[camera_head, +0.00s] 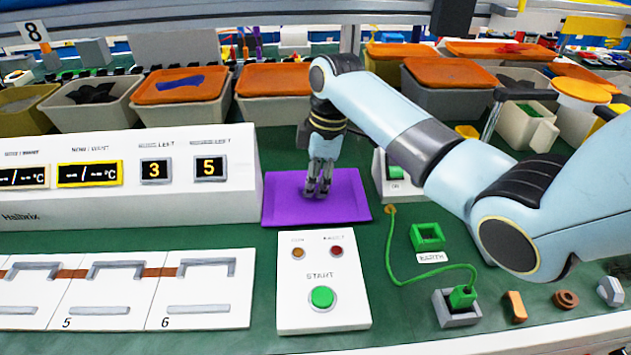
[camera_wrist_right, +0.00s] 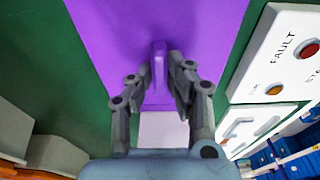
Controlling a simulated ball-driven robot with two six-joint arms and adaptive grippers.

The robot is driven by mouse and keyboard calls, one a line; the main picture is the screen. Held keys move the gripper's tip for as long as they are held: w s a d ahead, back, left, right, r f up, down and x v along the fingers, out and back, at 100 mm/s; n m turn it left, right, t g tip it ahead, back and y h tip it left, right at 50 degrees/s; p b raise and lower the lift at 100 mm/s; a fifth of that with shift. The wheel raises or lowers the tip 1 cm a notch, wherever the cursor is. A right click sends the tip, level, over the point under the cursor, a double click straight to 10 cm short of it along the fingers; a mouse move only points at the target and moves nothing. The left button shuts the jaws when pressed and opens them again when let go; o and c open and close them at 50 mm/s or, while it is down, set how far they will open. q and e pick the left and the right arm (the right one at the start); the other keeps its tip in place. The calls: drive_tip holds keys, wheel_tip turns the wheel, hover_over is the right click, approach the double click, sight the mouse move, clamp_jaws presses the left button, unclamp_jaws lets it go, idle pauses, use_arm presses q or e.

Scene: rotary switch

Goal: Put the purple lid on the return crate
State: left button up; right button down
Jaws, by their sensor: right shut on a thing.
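The purple lid (camera_head: 350,205) is a flat purple panel over the green bench top, between the white display unit and the start panel. I cannot tell whether it touches the bench. My right gripper (camera_head: 318,190) points down at its middle, and the right wrist view shows the gripper (camera_wrist_right: 158,75) shut on the lid's upright purple handle (camera_wrist_right: 158,62). The lid's purple surface (camera_wrist_right: 215,25) fills the upper middle of that view. Several crates stand along the back; I cannot tell which is the return crate. My left gripper is not in view.
A crate with an orange lid (camera_head: 180,86) stands at the back left, and an open crate (camera_head: 95,105) is beside it. The white display unit (camera_head: 120,195) is left, the start panel (camera_head: 323,262) in front. A green cable (camera_head: 400,270) lies on the right.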

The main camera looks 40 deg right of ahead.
drive_tip(key=c, duration=1.6)
unclamp_jaws()
drive_tip(key=shift+f, duration=0.1)
drive_tip(key=o, duration=0.3)
drive_tip(key=shift+o, duration=0.2)
